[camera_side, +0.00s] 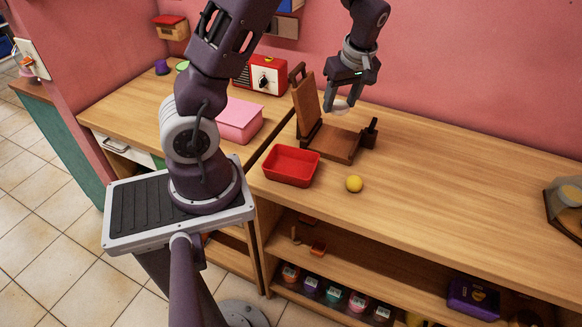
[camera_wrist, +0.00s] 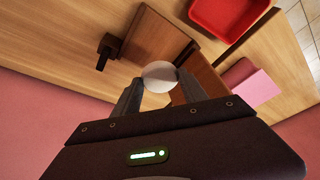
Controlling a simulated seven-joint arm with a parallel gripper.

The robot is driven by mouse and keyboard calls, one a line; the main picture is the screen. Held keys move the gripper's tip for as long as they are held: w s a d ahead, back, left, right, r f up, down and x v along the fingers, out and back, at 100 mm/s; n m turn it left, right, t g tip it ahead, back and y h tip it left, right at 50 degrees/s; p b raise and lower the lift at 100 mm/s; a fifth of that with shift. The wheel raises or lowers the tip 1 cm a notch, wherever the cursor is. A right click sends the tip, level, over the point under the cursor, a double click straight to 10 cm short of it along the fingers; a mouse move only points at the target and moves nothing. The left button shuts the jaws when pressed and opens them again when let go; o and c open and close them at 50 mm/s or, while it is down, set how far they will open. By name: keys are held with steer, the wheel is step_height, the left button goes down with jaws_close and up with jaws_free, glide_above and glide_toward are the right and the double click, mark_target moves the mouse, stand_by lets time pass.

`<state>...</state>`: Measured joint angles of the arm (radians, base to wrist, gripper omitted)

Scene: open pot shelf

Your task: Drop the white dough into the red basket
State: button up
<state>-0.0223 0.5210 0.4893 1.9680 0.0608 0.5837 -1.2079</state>
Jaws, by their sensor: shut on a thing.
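My gripper (camera_side: 341,104) is shut on the white dough (camera_side: 341,107), a small pale ball. In the wrist view the dough (camera_wrist: 159,75) sits between the two fingertips. The gripper holds it above the brown wooden press (camera_side: 338,143), beside the press's raised board. The red basket (camera_side: 291,166) stands on the counter, in front and to the left of the gripper in the side view, and looks empty. The basket also shows at the top right of the wrist view (camera_wrist: 225,15).
A yellow ball (camera_side: 354,184) lies on the counter to the right of the basket. The raised board (camera_side: 307,102) stands between the gripper and the pink box (camera_side: 238,119). A red radio (camera_side: 260,75) is at the back. The counter's right part is mostly clear.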

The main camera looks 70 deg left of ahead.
steer(key=s+d+r+n+g+h, duration=0.1)
steer(key=s+d+n, duration=0.25)
steer(key=s, duration=0.35)
steer(key=s+d+r+n+g, duration=0.1)
steer(key=s+d+r+n, duration=0.15)
steer(key=s+n, duration=0.3)
steer(key=d+x, duration=0.1)
steer(key=x, duration=0.6)
steer(key=shift+d, duration=0.65)
steer(key=o, duration=1.6)
steer(key=shift+c, duration=0.2)
steer(key=v, duration=0.7)
steer(key=shift+w+d, duration=0.1)
